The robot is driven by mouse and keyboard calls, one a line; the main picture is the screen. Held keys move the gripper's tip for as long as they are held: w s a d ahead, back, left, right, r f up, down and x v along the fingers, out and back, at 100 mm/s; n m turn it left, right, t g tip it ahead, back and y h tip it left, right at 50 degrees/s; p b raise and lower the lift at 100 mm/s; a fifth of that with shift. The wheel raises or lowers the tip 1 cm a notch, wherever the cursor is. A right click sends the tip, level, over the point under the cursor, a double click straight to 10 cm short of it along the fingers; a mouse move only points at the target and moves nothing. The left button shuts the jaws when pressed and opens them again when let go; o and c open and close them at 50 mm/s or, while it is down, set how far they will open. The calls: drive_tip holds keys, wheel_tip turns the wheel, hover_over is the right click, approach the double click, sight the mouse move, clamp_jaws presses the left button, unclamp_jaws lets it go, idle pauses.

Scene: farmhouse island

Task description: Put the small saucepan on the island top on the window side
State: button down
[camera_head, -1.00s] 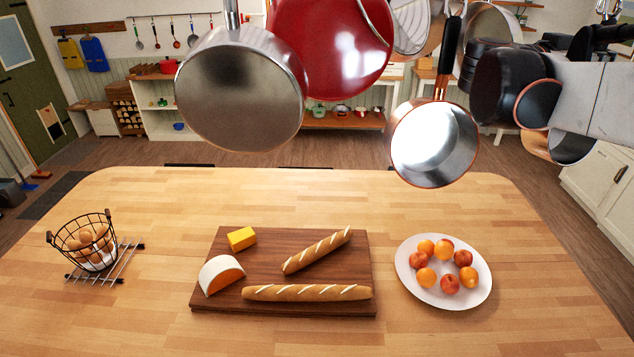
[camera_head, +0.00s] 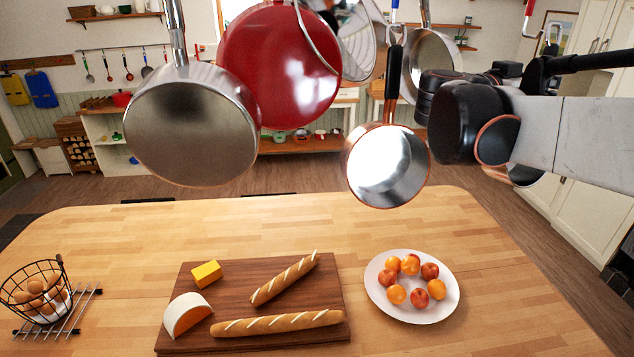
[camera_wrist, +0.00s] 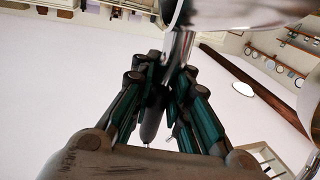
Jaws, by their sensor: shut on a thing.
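The small saucepan (camera_head: 385,165), shiny steel inside with a copper rim and black handle, hangs tilted above the island top (camera_head: 100,230) in the head view. My gripper (camera_wrist: 168,72) is shut in the wrist view, its fingers on either side of a dark handle (camera_wrist: 152,115). A bright metal neck leads from this handle to a steel pan body at the top edge. I take this for the small saucepan, though most of its body is cut off. In the head view my wrist is just right of the black handle, and my fingertips are not clearly seen.
A large steel pan (camera_head: 190,125) and a red pan (camera_head: 280,65) hang to the left. A steel pot (camera_head: 432,55) hangs behind. On the island are an egg basket (camera_head: 38,290), a bread board (camera_head: 235,275) and a fruit plate (camera_head: 412,310). The back strip is clear.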

drive_tip(key=shift+s, duration=0.4)
drive_tip(key=shift+s+d, duration=0.1)
drive_tip(key=shift+s+d+f, duration=0.2)
drive_tip(key=shift+s, duration=0.75)
drive_tip(key=shift+s+d+f, duration=0.15)
drive_tip(key=shift+s+f, duration=0.05)
drive_tip(key=shift+s, duration=0.75)
drive_tip(key=shift+s+d+f, duration=0.2)
drive_tip(key=shift+s, duration=0.75)
